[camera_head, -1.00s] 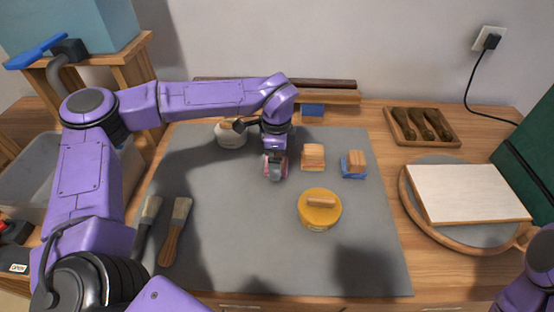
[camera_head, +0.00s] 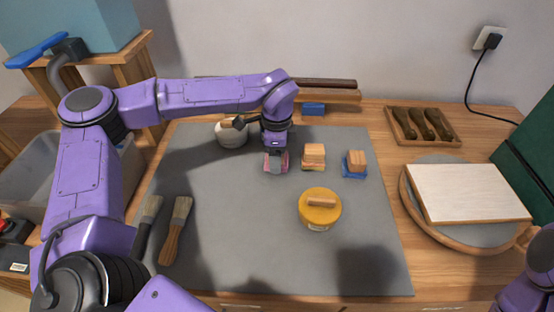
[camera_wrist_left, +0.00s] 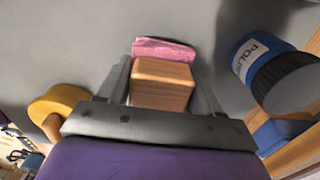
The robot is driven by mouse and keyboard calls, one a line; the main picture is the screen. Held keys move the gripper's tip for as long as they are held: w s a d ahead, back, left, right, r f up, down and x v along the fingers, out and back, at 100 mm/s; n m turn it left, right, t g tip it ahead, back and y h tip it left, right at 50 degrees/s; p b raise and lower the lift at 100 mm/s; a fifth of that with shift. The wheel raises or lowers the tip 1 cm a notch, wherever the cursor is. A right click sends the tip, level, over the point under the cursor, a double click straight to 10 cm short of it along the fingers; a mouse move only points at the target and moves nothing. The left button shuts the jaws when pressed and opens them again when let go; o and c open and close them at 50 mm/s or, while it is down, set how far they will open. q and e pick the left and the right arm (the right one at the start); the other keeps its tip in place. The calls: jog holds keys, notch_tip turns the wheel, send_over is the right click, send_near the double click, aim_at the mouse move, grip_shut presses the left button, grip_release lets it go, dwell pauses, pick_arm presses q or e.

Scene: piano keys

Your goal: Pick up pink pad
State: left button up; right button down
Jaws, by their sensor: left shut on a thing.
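My left gripper (camera_head: 275,166) is shut on the wooden block handle (camera_wrist_left: 160,84) of the pink pad (camera_wrist_left: 163,50). In the left wrist view the handle sits between the two fingers, with the pink pad beyond it. In the head view the pink pad (camera_head: 284,160) shows at the sides of the fingers, over the grey mat. The gripper points down. The pad seems raised off the mat; its exact height is hard to tell. Only part of my right arm shows at the lower right corner; its gripper is out of view.
An orange pad (camera_head: 314,155) and a blue pad (camera_head: 354,165) with wooden handles stand to the right. A round yellow thing (camera_head: 320,212) is nearer. A round jar (camera_head: 231,135) is close on the left. Two brushes (camera_head: 176,235) lie front left. The mat's front middle is clear.

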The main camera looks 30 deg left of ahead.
pick_arm(q)
jog(key=s+d+r+b, duration=0.3)
jog(key=s+d+r, duration=0.5)
jog(key=d+r, duration=0.3)
jog(key=shift+s+d+b, duration=0.15)
jog(key=shift+s+b, duration=0.1)
jog(key=shift+b, duration=0.15)
